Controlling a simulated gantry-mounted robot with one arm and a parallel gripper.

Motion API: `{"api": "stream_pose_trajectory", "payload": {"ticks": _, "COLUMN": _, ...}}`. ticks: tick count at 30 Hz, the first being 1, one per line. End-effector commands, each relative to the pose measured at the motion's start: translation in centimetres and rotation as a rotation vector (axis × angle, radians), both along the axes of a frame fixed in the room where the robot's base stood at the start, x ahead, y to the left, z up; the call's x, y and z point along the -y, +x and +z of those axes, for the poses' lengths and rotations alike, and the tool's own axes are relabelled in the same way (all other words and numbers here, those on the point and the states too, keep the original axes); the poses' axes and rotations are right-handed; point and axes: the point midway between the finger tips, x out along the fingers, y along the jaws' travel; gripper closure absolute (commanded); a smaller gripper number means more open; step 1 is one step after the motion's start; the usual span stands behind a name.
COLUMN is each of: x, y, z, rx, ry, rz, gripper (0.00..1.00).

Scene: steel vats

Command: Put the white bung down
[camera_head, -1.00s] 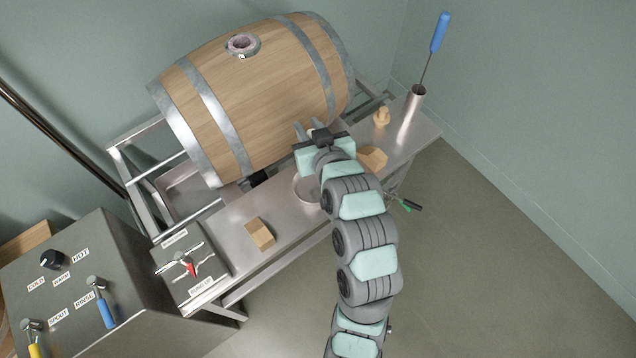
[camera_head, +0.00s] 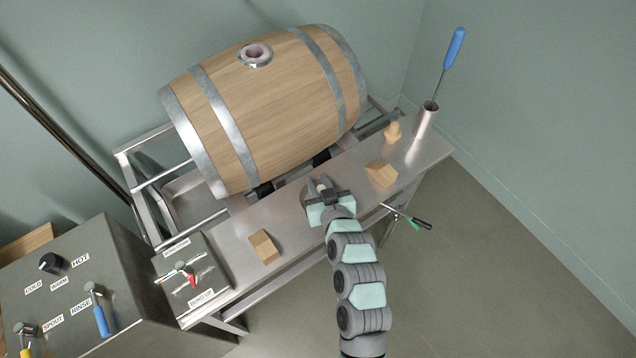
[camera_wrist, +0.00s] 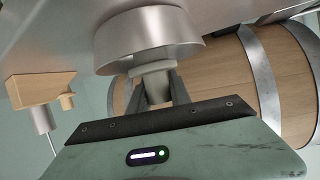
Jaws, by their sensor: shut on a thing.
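The white bung (camera_head: 321,186) is between the fingers of my gripper (camera_head: 319,186), which is shut on it over the steel bench, in front of the barrel. In the wrist view, which looks upside down, the pale bung (camera_wrist: 153,76) sits between the dark fingers of my gripper (camera_wrist: 155,92). A round steel dish (camera_wrist: 150,48) shows right by the bung's far end; I cannot tell whether they touch. In the head view the dish is largely hidden by my gripper.
The barrel (camera_head: 265,100) lies behind, its bung hole (camera_head: 256,54) on top. Wooden blocks lie left (camera_head: 263,246) and right (camera_head: 381,173) on the bench (camera_head: 225,228). A wooden peg (camera_head: 393,132) and steel cup (camera_head: 424,121) stand farther right. A green-handled tool (camera_head: 418,222) juts from the front edge.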

Motion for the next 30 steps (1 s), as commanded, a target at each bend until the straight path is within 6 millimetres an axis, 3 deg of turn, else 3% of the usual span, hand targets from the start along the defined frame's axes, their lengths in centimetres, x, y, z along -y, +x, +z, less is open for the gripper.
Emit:
{"api": "stream_pose_trajectory", "payload": {"ticks": 11, "x": -0.02, "y": 0.01, "z": -0.57, "rx": 0.001, "ry": 0.000, "rz": 0.000, "gripper": 1.00}}
{"api": "stream_pose_trajectory", "payload": {"ticks": 12, "x": -0.03, "y": 0.00, "z": -0.39, "rx": 0.001, "ry": 0.000, "rz": 0.000, "gripper": 0.73}}
{"api": "stream_pose_trajectory", "payload": {"ticks": 19, "x": -0.03, "y": 0.00, "z": -0.37, "rx": 0.001, "ry": 0.001, "rz": 0.001, "gripper": 0.54}}
{"api": "stream_pose_trajectory", "payload": {"ticks": 30, "x": 0.16, "y": -0.33, "z": 0.18, "rx": 0.001, "ry": 0.000, "rz": -0.001, "gripper": 0.54}}
